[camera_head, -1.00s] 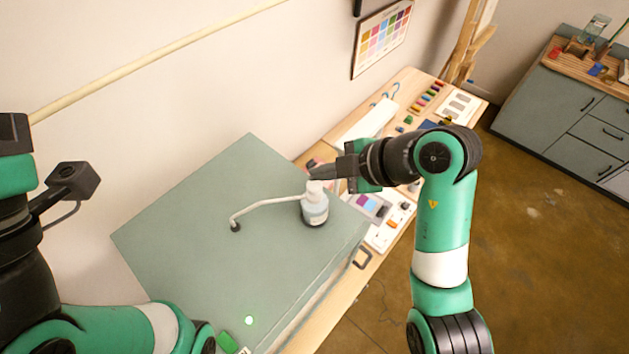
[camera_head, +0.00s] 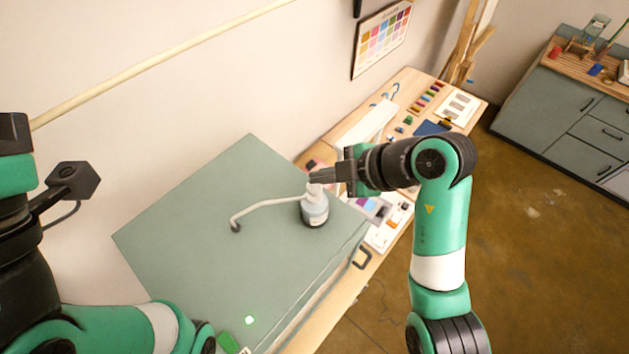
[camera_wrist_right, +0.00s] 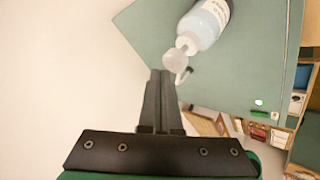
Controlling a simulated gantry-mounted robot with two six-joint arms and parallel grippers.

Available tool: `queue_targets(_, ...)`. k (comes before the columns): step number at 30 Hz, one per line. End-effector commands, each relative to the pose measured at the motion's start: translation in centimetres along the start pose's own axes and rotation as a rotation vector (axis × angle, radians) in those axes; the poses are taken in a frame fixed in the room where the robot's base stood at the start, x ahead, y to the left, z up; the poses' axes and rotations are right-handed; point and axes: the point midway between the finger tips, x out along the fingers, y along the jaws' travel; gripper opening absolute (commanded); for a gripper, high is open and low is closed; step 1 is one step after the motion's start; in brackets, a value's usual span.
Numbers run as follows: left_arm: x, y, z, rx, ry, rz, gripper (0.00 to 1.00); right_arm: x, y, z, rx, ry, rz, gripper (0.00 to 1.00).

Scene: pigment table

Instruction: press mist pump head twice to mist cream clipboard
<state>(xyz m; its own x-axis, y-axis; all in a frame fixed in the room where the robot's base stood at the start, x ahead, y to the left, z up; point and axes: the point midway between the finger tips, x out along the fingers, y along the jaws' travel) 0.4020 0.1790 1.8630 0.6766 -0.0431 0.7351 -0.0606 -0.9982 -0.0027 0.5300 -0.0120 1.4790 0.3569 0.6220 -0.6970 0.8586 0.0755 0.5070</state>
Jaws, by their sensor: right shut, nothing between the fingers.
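A pale blue and white mist bottle (camera_head: 315,209) stands upright on a grey-green box top. A long white spout (camera_head: 270,204) runs left from it to a dark tip. My right gripper (camera_head: 312,177) is shut and empty, with its fingertips at the bottle's white pump head. I cannot tell whether they touch it. In the right wrist view, the shut fingers (camera_wrist_right: 161,78) point toward the pump head (camera_wrist_right: 177,58), with the bottle (camera_wrist_right: 205,22) beyond. I cannot identify a cream clipboard for sure. My left arm shows at the left, but its gripper is out of view.
The grey-green top (camera_head: 190,235) is largely clear around the bottle. A small green light (camera_head: 249,320) shows near its front. Behind, a wooden bench holds a dark blue item (camera_head: 432,128) and several coloured blocks. A colour chart (camera_head: 382,38) hangs on the wall.

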Motion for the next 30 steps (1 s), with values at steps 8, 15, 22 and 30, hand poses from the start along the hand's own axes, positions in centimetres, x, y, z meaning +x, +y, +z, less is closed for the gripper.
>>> queue_targets(8,0.05,0.00,-0.04,0.000,0.000,0.000,0.00,0.07,-0.04,0.05,0.000,0.000,0.001,0.00)
queue_targets(15,0.05,0.00,-0.04,0.000,0.000,0.000,0.00,0.17,-0.11,0.12,0.000,0.000,0.001,0.00)
queue_targets(22,0.05,0.00,-0.05,0.000,0.000,0.000,0.00,0.37,-0.26,0.27,0.001,0.000,0.000,0.00)
queue_targets(30,0.05,0.00,-0.04,0.000,0.000,0.000,0.00,0.62,-0.45,0.45,0.001,0.000,-0.001,0.00)
